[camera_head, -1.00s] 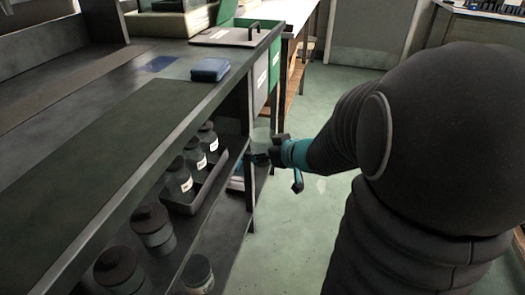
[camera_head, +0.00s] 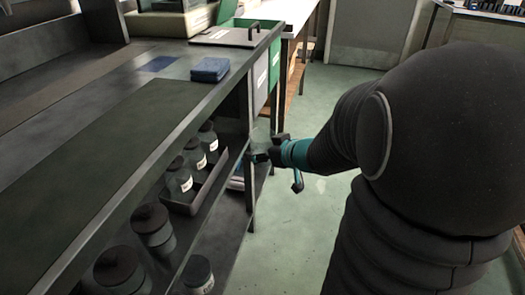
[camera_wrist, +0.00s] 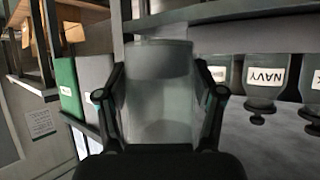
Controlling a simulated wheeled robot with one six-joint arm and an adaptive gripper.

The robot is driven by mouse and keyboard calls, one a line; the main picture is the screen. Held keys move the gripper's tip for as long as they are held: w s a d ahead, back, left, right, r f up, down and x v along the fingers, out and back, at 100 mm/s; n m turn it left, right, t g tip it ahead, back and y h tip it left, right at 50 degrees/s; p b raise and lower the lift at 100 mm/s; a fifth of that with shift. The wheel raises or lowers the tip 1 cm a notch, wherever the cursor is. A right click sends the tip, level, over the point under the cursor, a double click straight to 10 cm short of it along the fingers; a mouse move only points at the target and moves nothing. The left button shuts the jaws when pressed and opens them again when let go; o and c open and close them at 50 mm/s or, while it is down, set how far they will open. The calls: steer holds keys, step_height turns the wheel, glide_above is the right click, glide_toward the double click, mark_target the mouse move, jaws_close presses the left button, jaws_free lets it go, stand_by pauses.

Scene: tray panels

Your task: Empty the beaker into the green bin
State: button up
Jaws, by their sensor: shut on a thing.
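My gripper (camera_head: 272,155) is low in front of the bench's side, near the lower shelf. In the wrist view my gripper (camera_wrist: 160,100) is shut on a clear glass beaker (camera_wrist: 160,85), one finger on each side of it. In the head view the beaker (camera_head: 260,142) is faint and partly hidden by my gripper. I cannot tell what is in it. The green bin (camera_head: 274,62) stands at the far end of the bench, beside a grey bin (camera_head: 259,78). The green bin also shows at the left of the wrist view (camera_wrist: 68,86).
A blue cloth (camera_head: 210,70) lies on the bench top near a flat lid (camera_head: 226,37). The floor (camera_head: 300,220) in front is clear.

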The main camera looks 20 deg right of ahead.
mark_target(255, 133)
steer(key=shift+r, duration=0.1)
stand_by(0.3)
step_height(255, 133, up, 2)
steer(key=p, duration=0.2)
steer(key=shift+r+p, duration=0.15)
steer(key=shift+p, duration=0.15)
steer(key=shift+r, duration=1.75)
